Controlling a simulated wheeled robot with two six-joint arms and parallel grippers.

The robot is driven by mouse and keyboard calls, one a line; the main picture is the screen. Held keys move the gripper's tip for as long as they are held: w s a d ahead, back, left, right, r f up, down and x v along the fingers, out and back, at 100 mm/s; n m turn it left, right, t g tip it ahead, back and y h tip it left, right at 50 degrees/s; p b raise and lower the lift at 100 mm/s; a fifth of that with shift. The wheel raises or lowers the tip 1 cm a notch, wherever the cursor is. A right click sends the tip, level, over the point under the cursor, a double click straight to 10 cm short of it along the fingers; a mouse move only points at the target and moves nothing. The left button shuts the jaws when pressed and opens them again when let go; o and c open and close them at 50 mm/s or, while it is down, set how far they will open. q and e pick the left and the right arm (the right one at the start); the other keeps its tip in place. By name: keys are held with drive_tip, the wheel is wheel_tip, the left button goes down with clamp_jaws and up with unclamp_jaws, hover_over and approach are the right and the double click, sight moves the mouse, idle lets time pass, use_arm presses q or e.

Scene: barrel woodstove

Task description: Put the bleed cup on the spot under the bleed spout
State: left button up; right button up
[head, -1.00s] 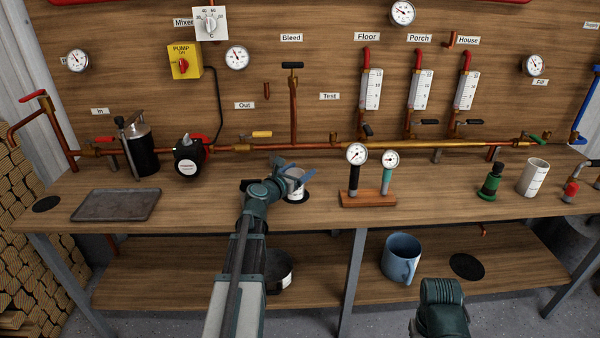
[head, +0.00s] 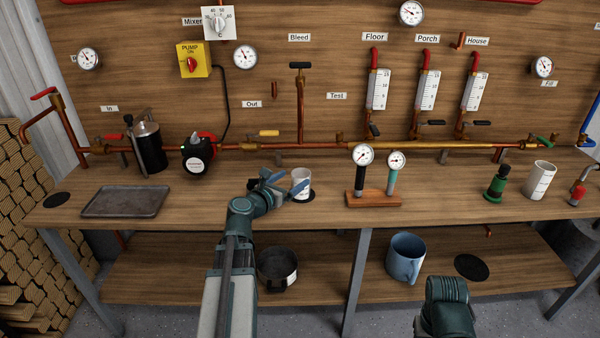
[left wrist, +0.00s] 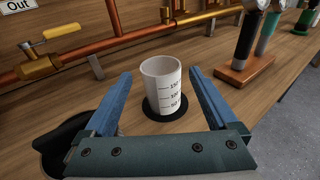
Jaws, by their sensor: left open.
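The white bleed cup (head: 301,181) with black measuring marks stands upright on a round black spot (head: 296,197) on the bench top, below the bleed pipe (head: 300,105) and its Bleed label. The left wrist view shows the cup (left wrist: 160,82) on the black disc (left wrist: 166,114), near its middle. My left gripper (head: 278,185) is open, just left of the cup in the head view. In the left wrist view its blue fingers stand apart on either side of the cup, with gaps to it. The jaws of my right arm are not visible.
Two gauges on a wooden block (head: 371,198) stand right of the cup. A pump (head: 196,155) and a metal tray (head: 125,202) are to the left. A second white cup (head: 540,180) stands far right. A blue mug (head: 405,258) and a dark pot (head: 277,266) are on the lower shelf.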

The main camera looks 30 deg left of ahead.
use_arm(q)
drive_tip(key=shift+s+r, duration=0.15)
drive_tip(key=shift+s, duration=0.6)
drive_tip(key=shift+s+r, duration=0.1)
drive_tip(key=shift+s, duration=0.65)
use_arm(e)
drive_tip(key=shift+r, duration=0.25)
